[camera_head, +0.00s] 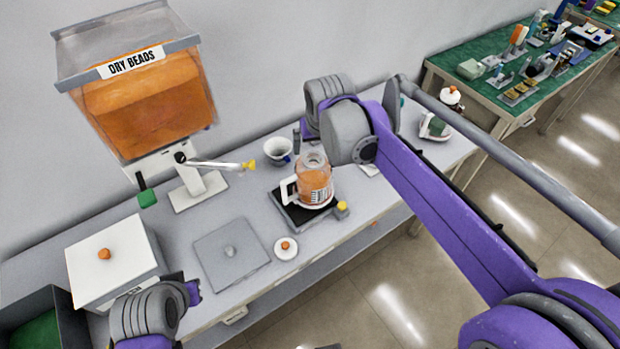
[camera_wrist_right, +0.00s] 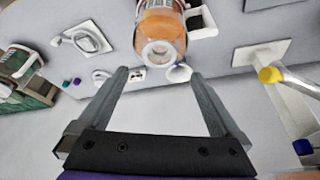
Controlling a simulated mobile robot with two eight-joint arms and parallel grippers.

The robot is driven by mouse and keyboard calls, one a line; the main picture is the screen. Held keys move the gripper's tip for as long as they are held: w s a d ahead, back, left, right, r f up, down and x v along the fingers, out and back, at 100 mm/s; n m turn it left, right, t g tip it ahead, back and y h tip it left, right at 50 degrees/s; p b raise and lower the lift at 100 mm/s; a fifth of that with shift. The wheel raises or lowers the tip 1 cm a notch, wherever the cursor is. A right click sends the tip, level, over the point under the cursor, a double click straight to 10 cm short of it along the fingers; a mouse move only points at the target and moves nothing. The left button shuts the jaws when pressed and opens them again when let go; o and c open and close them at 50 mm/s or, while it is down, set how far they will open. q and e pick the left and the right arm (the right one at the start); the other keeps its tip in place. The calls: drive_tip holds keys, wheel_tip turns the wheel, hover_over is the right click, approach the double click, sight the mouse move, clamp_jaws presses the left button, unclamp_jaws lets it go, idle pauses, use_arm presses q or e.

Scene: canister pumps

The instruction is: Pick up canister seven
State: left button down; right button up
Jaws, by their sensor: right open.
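A clear canister (camera_head: 314,183) with orange contents, a white handle and a printed label stands upright on a black scale (camera_head: 290,212) on the grey bench. I cannot read a number on it. In the right wrist view the canister (camera_wrist_right: 160,30) lies beyond the fingertips, between their lines, with its round top facing me. My right gripper (camera_wrist_right: 160,74) is open and empty, apart from the canister; in the head view it is mostly hidden behind its wrist. My left arm's end shows at the lower left of the head view, with its fingers not clearly visible.
A dry-beads dispenser (camera_head: 145,100) with a yellow-tipped lever (camera_head: 225,165) stands left of the canister. A white bowl (camera_head: 278,151), a small lid (camera_head: 286,248), a grey plate (camera_head: 231,268) and a white box (camera_head: 112,265) are nearby. A green-topped table (camera_head: 460,52) is at the back right.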

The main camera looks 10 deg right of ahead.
sight(313, 162)
drive_tip(key=x, duration=0.7)
drive_tip(key=shift+s+f, duration=0.15)
drive_tip(key=shift+f, duration=0.2)
clamp_jaws()
